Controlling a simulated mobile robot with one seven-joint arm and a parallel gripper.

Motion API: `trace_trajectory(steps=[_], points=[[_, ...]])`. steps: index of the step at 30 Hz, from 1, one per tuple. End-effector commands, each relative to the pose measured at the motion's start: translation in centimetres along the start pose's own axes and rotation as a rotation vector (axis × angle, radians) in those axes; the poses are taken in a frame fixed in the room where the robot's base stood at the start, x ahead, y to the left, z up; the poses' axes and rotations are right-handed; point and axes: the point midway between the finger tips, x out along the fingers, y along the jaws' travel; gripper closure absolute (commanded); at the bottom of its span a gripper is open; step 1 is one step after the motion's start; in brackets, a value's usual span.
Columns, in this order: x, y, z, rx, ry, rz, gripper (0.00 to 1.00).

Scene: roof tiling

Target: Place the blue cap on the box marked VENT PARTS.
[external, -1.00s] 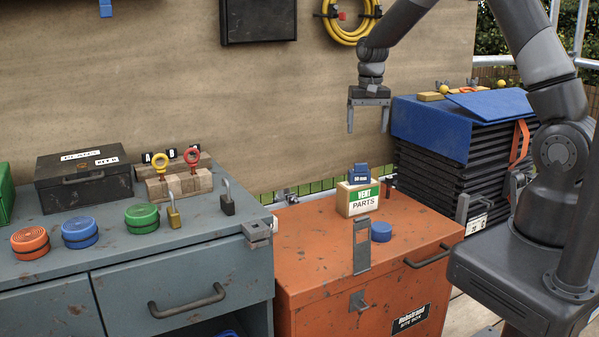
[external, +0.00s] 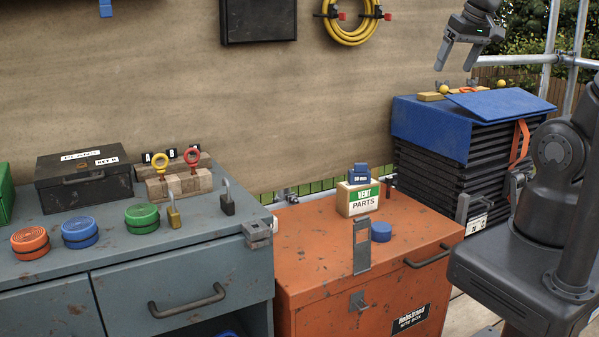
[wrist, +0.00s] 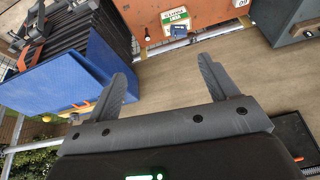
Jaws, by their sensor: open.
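The small white and green box marked VENT PARTS (external: 357,199) stands on the orange site box. A stepped blue piece with a small white label (external: 360,173) rests on top of it; it also shows in the wrist view (wrist: 178,32). I cannot tell for sure which of the two is the blue cap. My gripper (external: 455,67) is open and empty, high above the blue-covered stack, up and right of the VENT PARTS box. Its fingers (wrist: 165,75) show nothing between them.
The orange site box (external: 310,250) has an upright metal hasp in front of the VENT PARTS box. A black stack with a blue cover (external: 430,130) stands at right. The grey cabinet (external: 200,260) at left carries orange, blue and green round reels, padlocks and a black case.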

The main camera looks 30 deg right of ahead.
Motion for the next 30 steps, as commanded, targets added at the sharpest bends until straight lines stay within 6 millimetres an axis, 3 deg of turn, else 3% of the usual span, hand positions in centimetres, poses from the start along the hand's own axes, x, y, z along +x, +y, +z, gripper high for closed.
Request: trace_trajectory(steps=[3, 9, 30], points=[[-1.4, 0.5, 2.5, -0.031, 0.044, 0.006, 0.21], [-2.2, 0.9, 5.0, -0.064, 0.080, 0.014, 0.21], [-2.3, 0.9, 5.4, -0.071, 0.085, 0.016, 0.21]])
